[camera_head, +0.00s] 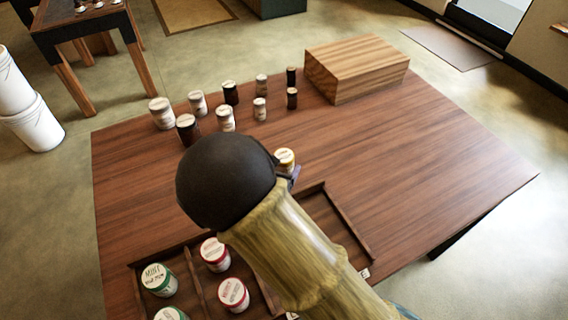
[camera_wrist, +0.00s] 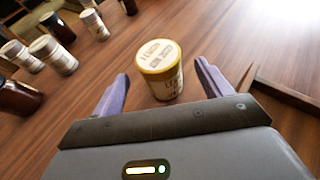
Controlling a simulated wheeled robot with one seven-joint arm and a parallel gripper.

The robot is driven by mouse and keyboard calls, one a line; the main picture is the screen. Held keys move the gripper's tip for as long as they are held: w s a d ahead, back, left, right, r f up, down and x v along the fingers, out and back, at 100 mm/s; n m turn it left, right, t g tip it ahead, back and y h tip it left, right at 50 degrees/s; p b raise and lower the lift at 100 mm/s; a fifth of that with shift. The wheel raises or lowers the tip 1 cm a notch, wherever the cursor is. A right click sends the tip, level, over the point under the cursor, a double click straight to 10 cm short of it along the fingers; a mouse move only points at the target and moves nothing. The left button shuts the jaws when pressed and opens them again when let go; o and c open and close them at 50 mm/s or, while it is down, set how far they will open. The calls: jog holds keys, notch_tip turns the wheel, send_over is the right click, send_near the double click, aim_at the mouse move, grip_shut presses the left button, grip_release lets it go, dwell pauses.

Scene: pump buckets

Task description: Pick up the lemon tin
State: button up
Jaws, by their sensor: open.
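The lemon tin (camera_wrist: 160,72) is a short white tin with a yellow rim and a lettered lid. It stands upright on the wooden table, just ahead of and between my fingers in the wrist view. In the head view the tin (camera_head: 284,158) shows partly behind my arm. My gripper (camera_wrist: 160,92) is open, with one purple finger on each side of the tin. In the head view my arm hides most of the gripper.
A divided wooden tray (camera_head: 318,199) holds red tins (camera_head: 215,254) and green tins (camera_head: 158,279) at the front. Several jars (camera_head: 226,119) stand at the back left, with a wooden box (camera_head: 357,68) at the back right. The table's right side is clear.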

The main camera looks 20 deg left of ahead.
aim_at(286, 157)
jog(key=shift+w, duration=0.1)
jog(key=x, duration=0.6)
jog(key=shift+f, duration=0.1)
jog(key=c, duration=1.1)
notch_tip(286, 157, up, 10)
jog(key=shift+r+p, duration=0.1)
jog(key=shift+p, duration=0.25)
